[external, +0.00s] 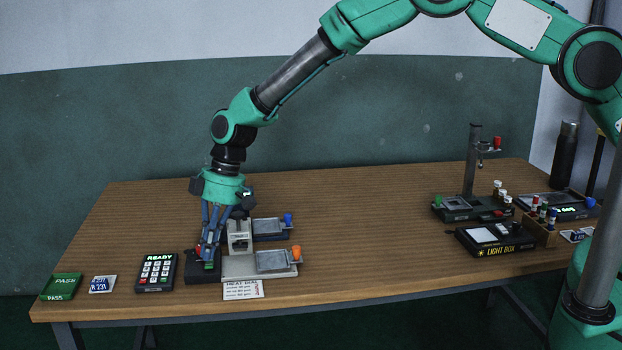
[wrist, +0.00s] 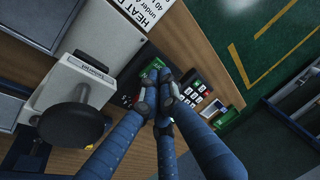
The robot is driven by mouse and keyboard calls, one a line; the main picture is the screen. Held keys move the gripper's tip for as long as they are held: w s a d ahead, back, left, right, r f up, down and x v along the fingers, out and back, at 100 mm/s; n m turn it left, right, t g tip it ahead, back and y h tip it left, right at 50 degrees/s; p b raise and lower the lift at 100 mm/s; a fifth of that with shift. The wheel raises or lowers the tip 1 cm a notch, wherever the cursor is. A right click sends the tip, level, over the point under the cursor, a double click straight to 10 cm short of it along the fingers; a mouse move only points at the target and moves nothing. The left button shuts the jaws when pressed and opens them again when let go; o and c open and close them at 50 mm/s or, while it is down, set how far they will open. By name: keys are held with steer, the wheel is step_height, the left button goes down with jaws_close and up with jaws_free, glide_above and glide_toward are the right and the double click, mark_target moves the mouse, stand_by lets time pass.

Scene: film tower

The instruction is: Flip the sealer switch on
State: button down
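The sealer is a pale grey press (external: 238,236) with a flat base plate, at the left-middle of the table. In the wrist view the press has a dark round knob (wrist: 72,124). A dark box (external: 203,279) sits at its left, with a small green part (external: 209,267) on it, which looks like the switch. This green part also shows in the wrist view (wrist: 153,68), partly hidden by my fingertips. My gripper (external: 208,258) points down over this box. In the wrist view my gripper's fingertips (wrist: 161,88) are together, with nothing seen between them. I cannot tell whether they touch the switch.
A keypad (external: 156,272) reading READY stands left of the box, with a plate card (external: 102,284) and a green PASS pad (external: 62,287) beyond. Trays with a blue knob (external: 288,219) and an orange knob (external: 296,252) are to the right. The table's middle is clear.

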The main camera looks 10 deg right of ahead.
steer(key=a+p+v, duration=0.1)
steer(key=p+v, duration=0.1)
steer(key=v, duration=1.1)
steer(key=shift+w+r, duration=0.1)
